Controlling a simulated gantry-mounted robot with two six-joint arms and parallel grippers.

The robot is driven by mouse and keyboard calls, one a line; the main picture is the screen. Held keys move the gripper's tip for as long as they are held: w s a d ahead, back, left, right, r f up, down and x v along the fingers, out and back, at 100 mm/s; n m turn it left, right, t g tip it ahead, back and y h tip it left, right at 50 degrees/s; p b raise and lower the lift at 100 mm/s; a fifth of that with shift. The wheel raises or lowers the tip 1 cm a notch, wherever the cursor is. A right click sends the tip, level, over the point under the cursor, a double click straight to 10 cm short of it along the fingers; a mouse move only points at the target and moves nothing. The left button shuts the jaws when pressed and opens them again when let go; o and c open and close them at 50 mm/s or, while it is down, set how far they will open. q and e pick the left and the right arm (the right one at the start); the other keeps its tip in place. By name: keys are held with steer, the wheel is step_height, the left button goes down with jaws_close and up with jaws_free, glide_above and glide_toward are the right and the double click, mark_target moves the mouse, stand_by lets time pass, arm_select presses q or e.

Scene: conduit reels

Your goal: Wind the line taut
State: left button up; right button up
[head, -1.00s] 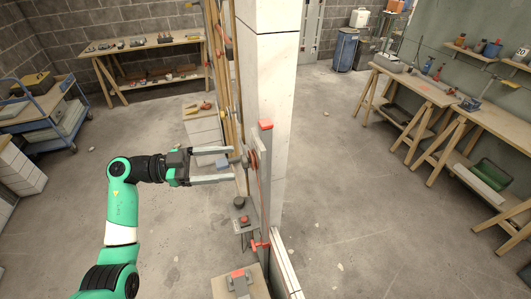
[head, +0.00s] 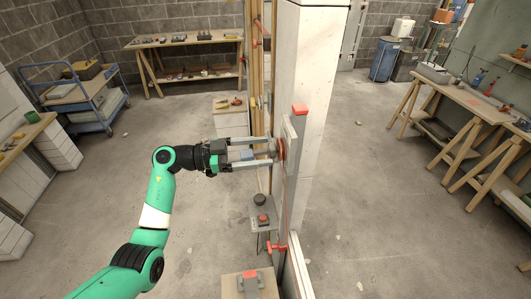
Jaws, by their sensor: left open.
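My left gripper (head: 267,152) reaches in from the left, at the reel's height. It is open, with one finger above and one below the reel's small grey hub or knob. The fingertips are close to the reel; I cannot tell whether they touch it. The gripper hides part of the hub. My right gripper is not in view.
A red clamp (head: 277,247) and a small grey shelf with a dark knob (head: 260,200) sit below the reel. The white pillar (head: 309,100) stands just right. Workbenches (head: 462,97) line the right side, and a blue cart (head: 82,97) stands at left. Open floor surrounds my arm.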

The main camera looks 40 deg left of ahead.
arm_select(q)
steer(key=shift+x, duration=0.85)
